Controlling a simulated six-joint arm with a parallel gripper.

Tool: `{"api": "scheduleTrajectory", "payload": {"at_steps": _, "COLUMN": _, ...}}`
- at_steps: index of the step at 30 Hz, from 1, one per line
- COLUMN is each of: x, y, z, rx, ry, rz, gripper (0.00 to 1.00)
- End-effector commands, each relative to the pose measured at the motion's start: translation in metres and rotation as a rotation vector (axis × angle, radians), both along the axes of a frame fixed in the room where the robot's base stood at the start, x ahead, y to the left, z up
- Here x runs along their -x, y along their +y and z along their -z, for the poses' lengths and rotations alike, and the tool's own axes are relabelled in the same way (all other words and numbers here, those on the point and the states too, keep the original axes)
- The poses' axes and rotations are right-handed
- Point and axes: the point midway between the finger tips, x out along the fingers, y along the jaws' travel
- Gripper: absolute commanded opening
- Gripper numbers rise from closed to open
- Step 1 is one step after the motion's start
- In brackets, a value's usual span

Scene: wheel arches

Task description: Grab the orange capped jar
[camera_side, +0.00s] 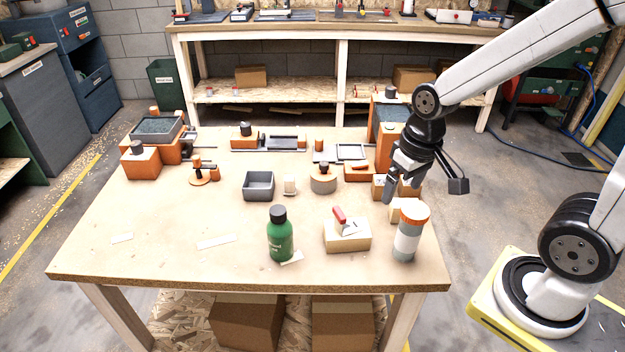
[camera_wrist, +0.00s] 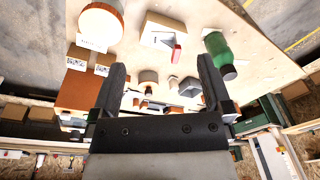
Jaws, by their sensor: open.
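The orange capped jar (camera_side: 407,236) stands upright near the front right corner of the table. It has a grey body, a pale label band and an orange lid. In the wrist view the jar (camera_wrist: 101,24) shows at the top left, partly cut by the frame edge. My gripper (camera_side: 402,196) is open, above the right side of the table, behind the jar and higher than it. In the wrist view the fingers of my gripper (camera_wrist: 162,75) are apart with nothing held between them. The jar lies beyond the left finger, not between the fingers.
A box with a red-handled tool (camera_side: 346,236) stands left of the jar, and a green bottle (camera_side: 280,238) farther left. Small cardboard boxes (camera_side: 398,211) sit just behind the jar. A grey bin (camera_side: 258,186) and an orange cabinet (camera_side: 384,138) stand farther back. The table's front left is mostly clear.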

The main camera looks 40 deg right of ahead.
Motion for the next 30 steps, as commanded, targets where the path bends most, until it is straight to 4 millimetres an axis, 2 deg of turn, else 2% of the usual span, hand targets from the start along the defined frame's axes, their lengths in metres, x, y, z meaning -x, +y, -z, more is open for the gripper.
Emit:
{"api": "scheduleTrajectory", "payload": {"at_steps": 8, "x": 0.015, "y": -0.016, "z": 0.013, "rx": -0.107, "ry": 0.167, "rz": 0.219, "gripper": 1.00}}
{"api": "scheduleTrajectory", "payload": {"at_steps": 14, "x": 0.030, "y": -0.029, "z": 0.023, "rx": -0.278, "ry": 0.364, "rz": 0.482, "gripper": 1.00}}
{"api": "scheduleTrajectory", "payload": {"at_steps": 23, "x": 0.038, "y": -0.045, "z": 0.021, "rx": -0.653, "ry": 0.643, "rz": 0.881, "gripper": 1.00}}
{"api": "scheduleTrajectory", "payload": {"at_steps": 30, "x": 0.031, "y": -0.072, "z": 0.010, "rx": -1.028, "ry": 0.800, "rz": 1.135, "gripper": 1.00}}
